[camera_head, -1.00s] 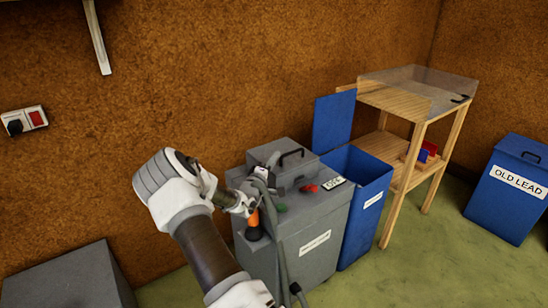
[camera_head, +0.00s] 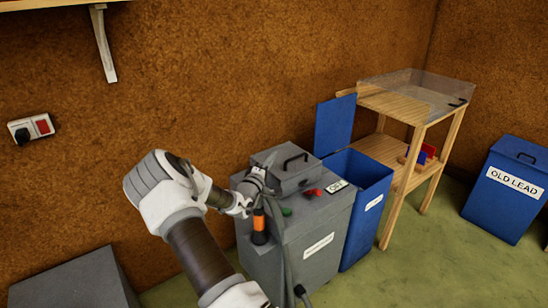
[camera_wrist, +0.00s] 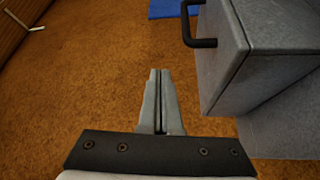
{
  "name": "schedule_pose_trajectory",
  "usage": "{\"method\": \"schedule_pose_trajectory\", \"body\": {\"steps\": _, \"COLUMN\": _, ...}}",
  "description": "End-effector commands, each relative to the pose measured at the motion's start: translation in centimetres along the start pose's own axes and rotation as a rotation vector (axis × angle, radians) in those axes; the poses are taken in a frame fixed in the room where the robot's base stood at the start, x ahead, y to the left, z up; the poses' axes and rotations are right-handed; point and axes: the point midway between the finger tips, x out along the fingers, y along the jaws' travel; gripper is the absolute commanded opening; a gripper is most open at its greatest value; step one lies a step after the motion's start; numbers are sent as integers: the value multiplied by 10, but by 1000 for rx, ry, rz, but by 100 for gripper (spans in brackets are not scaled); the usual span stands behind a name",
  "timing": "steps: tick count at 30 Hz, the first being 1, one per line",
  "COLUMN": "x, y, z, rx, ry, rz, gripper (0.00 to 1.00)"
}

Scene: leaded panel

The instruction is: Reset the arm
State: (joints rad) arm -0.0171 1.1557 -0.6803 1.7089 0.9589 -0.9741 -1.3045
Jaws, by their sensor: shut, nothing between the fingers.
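My arm reaches up from the bottom of the head view, bent at the elbow. My gripper (camera_head: 262,184) is beside the lidded top of the grey machine (camera_head: 318,242), partly hidden there by its own wrist. In the wrist view my gripper (camera_wrist: 159,100) has its two fingers together with nothing between them. The machine's grey lid box (camera_wrist: 228,50) with a black handle (camera_wrist: 200,42) is to the right of the fingers in that view, apart from them.
An orange-banded tool (camera_head: 259,226) with a grey hose is on the machine's left side. An open blue bin (camera_head: 362,205), a wooden stand (camera_head: 448,140) and a blue OLD LEAD bin (camera_head: 510,220) are to the right. A grey box (camera_head: 75,285) is low left. A switch (camera_head: 30,129) is on the wall.

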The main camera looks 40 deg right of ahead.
Motion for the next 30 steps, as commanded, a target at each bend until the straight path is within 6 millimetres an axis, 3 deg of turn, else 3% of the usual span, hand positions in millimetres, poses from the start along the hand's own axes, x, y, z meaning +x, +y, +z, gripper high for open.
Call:
{"method": "schedule_pose_trajectory", "body": {"steps": 3, "x": -26, "y": -13, "z": -9, "rx": -4, "ry": 4, "rz": -1, "gripper": 0}}
{"method": "schedule_pose_trajectory", "body": {"steps": 10, "x": -57, "y": -31, "z": -19, "rx": -1, "ry": 2, "rz": 0, "gripper": 0}}
{"method": "schedule_pose_trajectory", "body": {"steps": 23, "x": -66, "y": -36, "z": -22, "rx": 9, "ry": 1, "rz": -6, "gripper": 0}}
{"method": "schedule_pose_trajectory", "body": {"steps": 30, "x": -74, "y": -25, "z": -44, "rx": 185, "ry": -6, "rz": -185, "gripper": 0}}
